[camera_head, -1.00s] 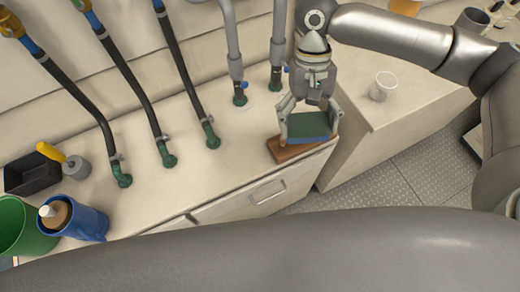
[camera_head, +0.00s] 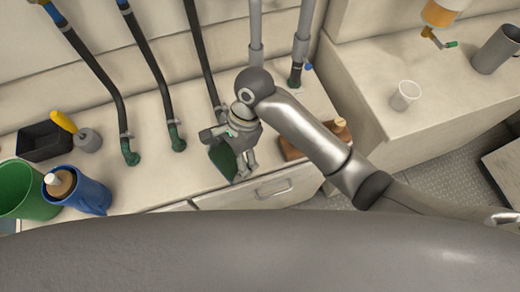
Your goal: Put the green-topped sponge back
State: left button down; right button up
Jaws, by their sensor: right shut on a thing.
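The green-topped sponge (camera_head: 221,158) is in my right gripper (camera_head: 229,154), which is shut on it above the pale counter, near its front edge. The sponge is tilted and its green face shows; the gripper hides part of it. Whether it touches the counter I cannot tell. A brown wooden block or tray (camera_head: 289,150) lies on the counter to the right of the sponge, partly hidden behind my right arm. My left gripper is not in view.
Several dark hoses come down to green fittings (camera_head: 130,158) behind and left of the gripper. A blue jug (camera_head: 91,196), green bucket (camera_head: 16,204) and black bin (camera_head: 38,146) stand at the left. A white cup (camera_head: 405,95) stands on the right counter.

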send_over(257, 157)
jog(key=s+a, duration=0.2)
notch_tip(257, 157, down, 3)
jog(key=f, duration=0.1)
jog(key=w+d+f, duration=0.1)
jog(key=f, duration=0.1)
jog(key=w+d+f, duration=0.1)
jog(key=shift+d+f, duration=0.15)
jog(key=shift+d, duration=0.05)
jog(key=shift+w+d+f, duration=0.25)
jog(key=shift+w+f, duration=0.1)
jog(key=shift+f, duration=0.1)
jog(key=shift+w+d+f+p, duration=0.1)
jog(key=shift+f+p, duration=0.35)
jog(key=shift+f, duration=1.25)
jog(key=shift+f, duration=0.15)
jog(key=o, duration=0.8)
